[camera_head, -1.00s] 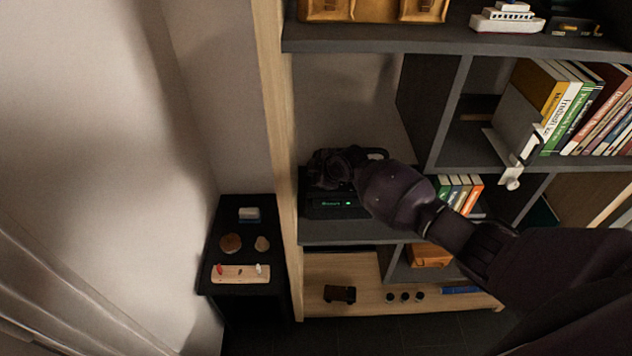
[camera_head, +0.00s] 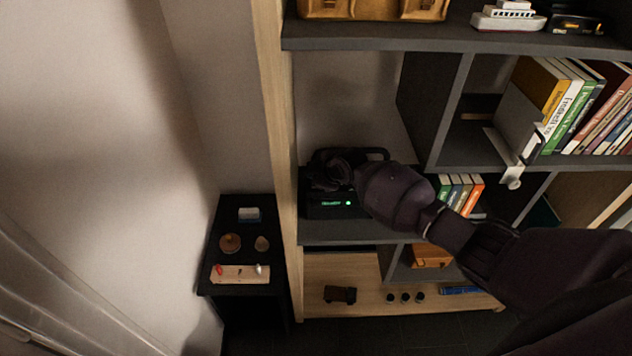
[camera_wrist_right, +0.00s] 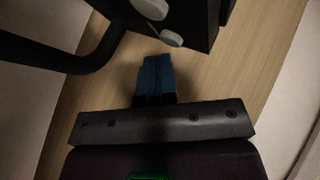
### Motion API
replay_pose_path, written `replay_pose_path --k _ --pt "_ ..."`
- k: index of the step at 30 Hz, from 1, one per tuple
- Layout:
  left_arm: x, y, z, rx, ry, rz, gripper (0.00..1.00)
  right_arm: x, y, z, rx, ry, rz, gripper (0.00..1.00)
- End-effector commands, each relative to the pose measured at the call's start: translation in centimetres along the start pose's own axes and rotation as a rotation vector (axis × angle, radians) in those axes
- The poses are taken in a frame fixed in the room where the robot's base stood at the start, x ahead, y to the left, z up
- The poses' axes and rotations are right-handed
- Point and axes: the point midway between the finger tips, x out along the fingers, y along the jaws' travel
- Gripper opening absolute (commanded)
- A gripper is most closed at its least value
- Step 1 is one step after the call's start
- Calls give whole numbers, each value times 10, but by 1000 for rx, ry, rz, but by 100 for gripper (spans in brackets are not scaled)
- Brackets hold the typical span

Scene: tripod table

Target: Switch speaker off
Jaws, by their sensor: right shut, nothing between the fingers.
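The black speaker (camera_head: 335,208) stands on a dark shelf in the left part of the shelving. Its front shows a lit green text display and a small green light. My right arm reaches in from the right, and my right gripper (camera_head: 328,172) is at the speaker's top left, in front of its handle. In the right wrist view, the shut, blue-tipped fingers (camera_wrist_right: 156,75) are empty. The dark speaker body (camera_wrist_right: 195,25) with light round knobs lies just beyond them, and its handle curves at the left. Whether the fingers touch it I cannot tell. My left gripper is not in view.
A wooden side panel (camera_head: 276,150) stands close left of the speaker. A dark shelf (camera_head: 440,45) runs above, with a divider (camera_head: 450,115) to the right. Books (camera_head: 462,194) stand right of my forearm. A small black table (camera_head: 245,215) holds several items at the left.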

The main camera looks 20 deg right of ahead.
Motion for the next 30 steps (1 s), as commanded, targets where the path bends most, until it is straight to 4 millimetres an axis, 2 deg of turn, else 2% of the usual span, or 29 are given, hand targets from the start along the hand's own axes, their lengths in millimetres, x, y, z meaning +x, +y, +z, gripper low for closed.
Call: replay_pose_path --k 30 --pt "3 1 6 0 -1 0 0 6 -4 4 0 0 0 0"
